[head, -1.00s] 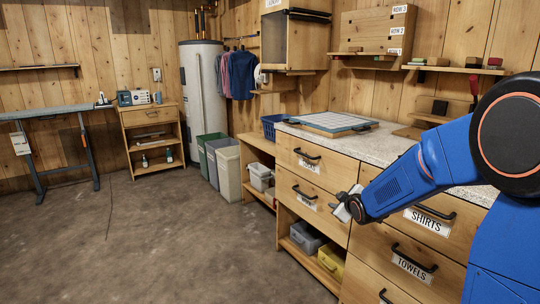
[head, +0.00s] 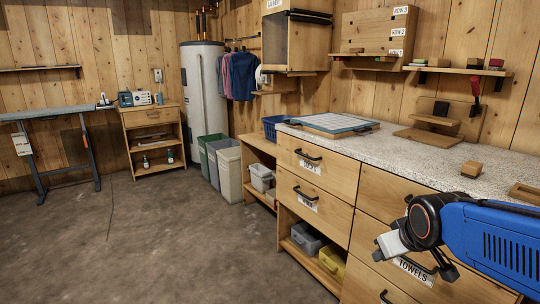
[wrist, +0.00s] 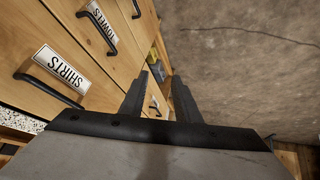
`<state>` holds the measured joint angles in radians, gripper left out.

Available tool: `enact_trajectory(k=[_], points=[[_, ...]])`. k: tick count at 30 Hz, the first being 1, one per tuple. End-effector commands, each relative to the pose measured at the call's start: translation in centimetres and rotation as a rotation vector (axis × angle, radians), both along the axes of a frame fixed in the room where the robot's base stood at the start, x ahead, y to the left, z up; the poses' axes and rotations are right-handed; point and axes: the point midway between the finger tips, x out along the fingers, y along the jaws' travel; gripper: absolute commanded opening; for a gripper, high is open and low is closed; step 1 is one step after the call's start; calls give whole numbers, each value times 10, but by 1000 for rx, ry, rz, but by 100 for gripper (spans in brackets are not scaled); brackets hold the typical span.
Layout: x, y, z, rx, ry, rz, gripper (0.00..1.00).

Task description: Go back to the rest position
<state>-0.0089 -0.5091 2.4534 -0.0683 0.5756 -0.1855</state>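My gripper (head: 382,248) is in front of the drawer cabinet (head: 324,184) in the head view, by the drawer labelled TOWELS, at the end of my blue arm. In the wrist view its two dark fingers (wrist: 160,80) stand apart with nothing between them. The SHIRTS label (wrist: 62,67) and the TOWELS label (wrist: 102,22) show to the left of the fingers in the wrist view. My forearm hides part of the right-hand drawers in the head view.
The speckled counter (head: 410,156) holds a folding board (head: 328,122), a wooden block (head: 471,169) and a wooden stand (head: 433,137). Grey (head: 307,238) and yellow (head: 331,262) bins sit low in the cabinet. The floor (head: 190,250) to the left is clear.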

Motion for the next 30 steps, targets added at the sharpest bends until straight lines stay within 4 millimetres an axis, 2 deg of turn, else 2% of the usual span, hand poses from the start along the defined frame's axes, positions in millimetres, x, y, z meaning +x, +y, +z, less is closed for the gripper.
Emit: enact_trajectory(k=[1,6,9,13,18,30], points=[[-19,0,1,16,16,-21,29],[-80,1,-6,77,96,-100,29],[-111,3,-11,108,138,-140,29],[-140,5,-16,135,178,-177,29],[-157,6,-20,149,203,-199,29],[-157,6,-20,150,203,-198,29]])
